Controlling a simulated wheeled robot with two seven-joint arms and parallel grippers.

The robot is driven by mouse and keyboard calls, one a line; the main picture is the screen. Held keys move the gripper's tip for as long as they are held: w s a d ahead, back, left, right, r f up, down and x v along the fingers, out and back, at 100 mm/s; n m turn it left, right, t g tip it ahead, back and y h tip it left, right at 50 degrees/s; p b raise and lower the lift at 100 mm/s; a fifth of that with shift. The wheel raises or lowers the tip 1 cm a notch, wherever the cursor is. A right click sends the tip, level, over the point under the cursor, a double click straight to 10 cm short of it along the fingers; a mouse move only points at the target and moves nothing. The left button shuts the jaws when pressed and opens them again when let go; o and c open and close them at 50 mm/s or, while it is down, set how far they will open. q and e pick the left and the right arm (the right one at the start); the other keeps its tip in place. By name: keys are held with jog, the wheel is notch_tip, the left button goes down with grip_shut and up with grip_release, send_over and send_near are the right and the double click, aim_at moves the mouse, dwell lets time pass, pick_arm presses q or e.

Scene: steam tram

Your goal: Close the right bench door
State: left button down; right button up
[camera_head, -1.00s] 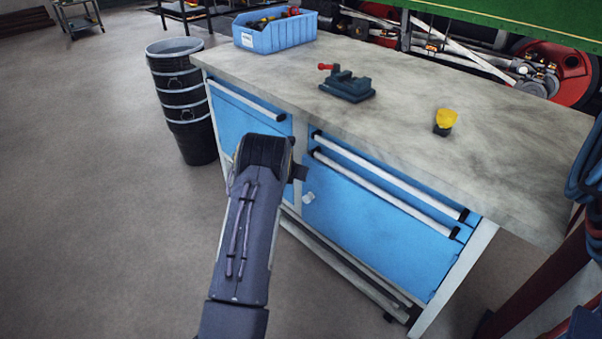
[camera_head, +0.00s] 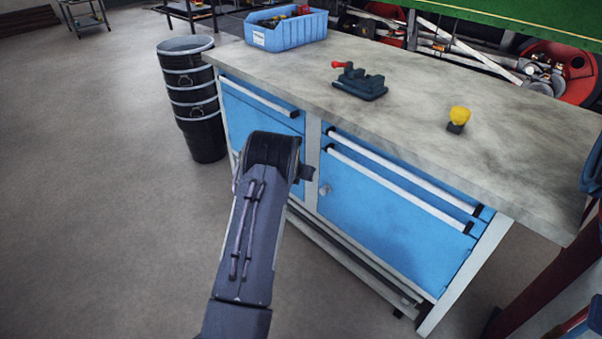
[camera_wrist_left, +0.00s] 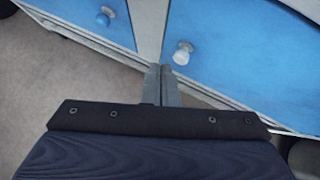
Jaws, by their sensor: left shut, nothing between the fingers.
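The workbench (camera_head: 480,140) has a stone-grey top and blue fronts. Its right door (camera_head: 375,215) is blue, under two white handle bars, and looks flush with the frame. Its round knob (camera_head: 325,190) is near the upper left corner; the right door (camera_wrist_left: 240,60) and pale knob (camera_wrist_left: 183,52) also show in the left wrist view. My left gripper (camera_head: 305,173) is in front of the post between the doors, left of the knob. In the wrist view the left gripper's fingers (camera_wrist_left: 161,84) are together and empty, just below the knob. Contact cannot be told. My right gripper is not in view.
A blue bin (camera_head: 285,30), a dark vise (camera_head: 358,82) and a yellow-topped object (camera_head: 458,118) stand on the bench. Black stacked buckets (camera_head: 190,95) stand at its left end. The floor (camera_head: 100,200) at left is clear.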

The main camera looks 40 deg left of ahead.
pick_arm(q)
jog(key=s+r+n+t+y, duration=0.1)
jog(key=s+r+n, duration=0.4)
jog(key=r, duration=0.4)
jog(key=s+r+n+y, duration=0.1)
jog(key=s+r+n, duration=0.45)
jog(key=r, duration=0.35)
jog(key=s+d+r+n, duration=0.45)
jog(key=s+n, duration=0.25)
jog(key=n, duration=0.2)
jog(key=s+d+n+g+h, duration=0.4)
jog(key=s+d+n+h, duration=0.3)
jog(key=s+d+n, duration=1.3)
jog(key=s+d+r+m+p, duration=0.2)
jog(key=d+r+p, duration=0.1)
jog(key=r+p, duration=0.3)
jog(key=s+d+r+m+p, duration=0.2)
jog(key=s+d+r+p, duration=0.1)
jog(key=r+p, duration=0.4)
jog(key=shift+d+r+h+p, duration=0.15)
jog(key=shift+d+h+p, duration=0.2)
jog(key=shift+p, duration=0.7)
jog(key=shift+m, duration=0.25)
